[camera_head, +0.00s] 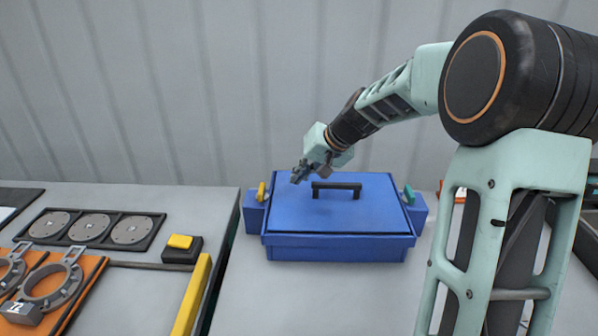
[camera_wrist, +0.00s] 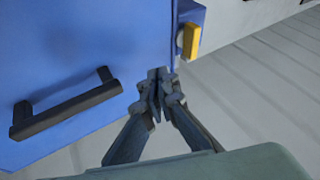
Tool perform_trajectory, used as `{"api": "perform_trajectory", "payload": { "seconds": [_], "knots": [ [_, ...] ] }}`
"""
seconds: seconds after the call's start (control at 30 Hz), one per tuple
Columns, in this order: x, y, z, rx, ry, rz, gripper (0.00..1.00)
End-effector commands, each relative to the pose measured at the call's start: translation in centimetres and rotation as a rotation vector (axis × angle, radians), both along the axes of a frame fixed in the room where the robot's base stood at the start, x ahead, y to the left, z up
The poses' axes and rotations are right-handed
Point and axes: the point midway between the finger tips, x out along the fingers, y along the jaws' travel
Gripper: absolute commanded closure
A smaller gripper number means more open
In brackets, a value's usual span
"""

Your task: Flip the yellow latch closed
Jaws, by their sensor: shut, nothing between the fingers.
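The yellow latch (camera_head: 261,192) stands upright on a blue bracket at the left side of the blue box (camera_head: 338,247). It also shows in the wrist view (camera_wrist: 191,41), beyond my fingertips and slightly to their right. My gripper (camera_head: 298,178) is above the lid's far left part, to the right of the latch. In the wrist view my gripper (camera_wrist: 160,78) is shut and empty, with its fingertips near the lid's edge and apart from the latch. The lid is down on the box. Its black handle (camera_head: 337,188) lies to the right of my gripper.
A teal latch (camera_head: 409,195) is on the box's right side. To the left, a second table holds a black tray of discs (camera_head: 90,229), a yellow button (camera_head: 180,241) and an orange board (camera_head: 60,290). The table in front of the box is clear.

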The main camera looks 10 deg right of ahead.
Motion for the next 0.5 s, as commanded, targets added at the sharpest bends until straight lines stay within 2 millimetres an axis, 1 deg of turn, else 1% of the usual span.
{"api": "perform_trajectory", "payload": {
  "seconds": [0.03, 0.27, 0.4, 0.5],
  "knots": [
    [0.5, 0.6, -1.0, 0.003, 0.004, 0.003, 1.00],
    [2.6, 2.4, -4.7, 0.001, 0.003, 0.003, 1.00],
    [3.0, 4.6, -4.3, -0.001, -0.001, 0.004, 1.00],
    [3.2, 5.4, -4.4, -0.002, -0.001, 0.001, 1.00]
  ]
}}
